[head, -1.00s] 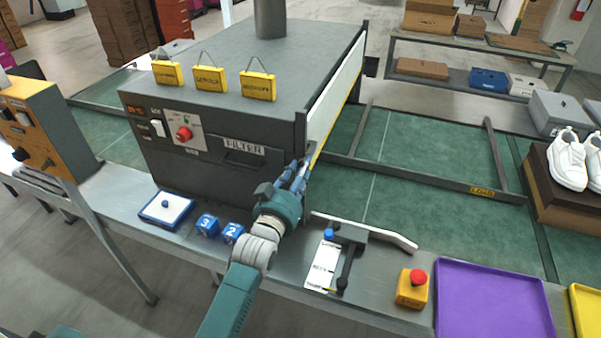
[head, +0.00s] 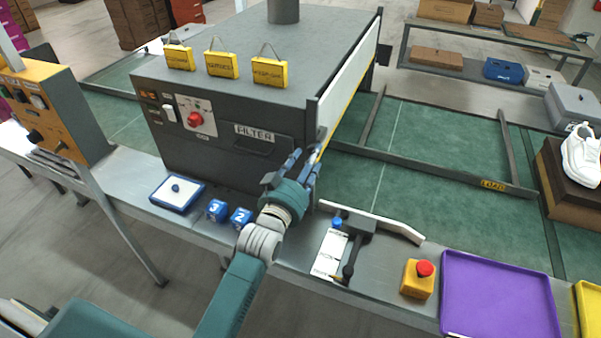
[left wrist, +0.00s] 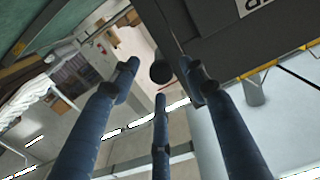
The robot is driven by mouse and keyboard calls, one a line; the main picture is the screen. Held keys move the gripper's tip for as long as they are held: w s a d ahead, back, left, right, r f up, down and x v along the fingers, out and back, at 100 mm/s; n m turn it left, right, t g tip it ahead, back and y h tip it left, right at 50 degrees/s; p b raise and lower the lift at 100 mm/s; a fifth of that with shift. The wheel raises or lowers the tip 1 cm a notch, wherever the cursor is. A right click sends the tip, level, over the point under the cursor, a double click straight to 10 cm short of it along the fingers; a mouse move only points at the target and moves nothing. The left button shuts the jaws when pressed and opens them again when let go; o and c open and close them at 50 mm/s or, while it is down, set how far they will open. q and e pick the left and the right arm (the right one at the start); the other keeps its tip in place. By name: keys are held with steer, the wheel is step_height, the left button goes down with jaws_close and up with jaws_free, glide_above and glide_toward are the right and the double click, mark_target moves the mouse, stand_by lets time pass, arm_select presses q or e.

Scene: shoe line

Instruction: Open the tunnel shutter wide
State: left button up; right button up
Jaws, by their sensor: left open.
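The tunnel shutter (head: 350,75) is a white panel with a yellow-and-black lower edge on the right side of the dark grey tunnel box (head: 290,62). It covers the upper part of that side, and some opening shows below it. My left gripper (head: 308,160) is at the near lower corner of the shutter, by the box's front right edge. In the left wrist view its blue fingers (left wrist: 158,85) are spread, with a round dark knob (left wrist: 160,72) showing between them. I cannot tell whether they touch it. My right gripper is out of view.
A lever fixture (head: 355,235) with a white guide bar, a red-topped yellow button box (head: 418,278) and a purple tray (head: 495,295) line the front bench. Blue number blocks (head: 228,213) lie left of my arm. The green belt (head: 430,150) right of the tunnel is largely clear.

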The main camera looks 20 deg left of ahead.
arm_select(q)
steer(key=s, duration=1)
steer(key=shift+s+a, duration=0.2)
steer(key=shift+s, duration=0.05)
steer(key=s+f+g, duration=0.7)
steer(key=s+f, duration=0.3)
steer(key=f, duration=0.2)
steer(key=s+f+m+g, duration=0.1)
steer(key=s+f+g, duration=0.25)
steer(key=s, duration=0.45)
steer(key=s+f+m+g, duration=0.15)
steer(key=s+g, duration=0.25)
steer(key=s, duration=0.4)
steer(key=s+f+g+b, duration=0.1)
steer(key=s+f+b, duration=0.2)
steer(key=f, duration=2.7)
steer(key=s+a+f+g+b, duration=0.1)
steer(key=s+a+f+b, duration=0.1)
steer(key=s+f, duration=1.5)
steer(key=shift+s+a+f+y+b, duration=0.2)
steer(key=shift+a+f+y+b, duration=0.25)
steer(key=shift+f, duration=0.5)
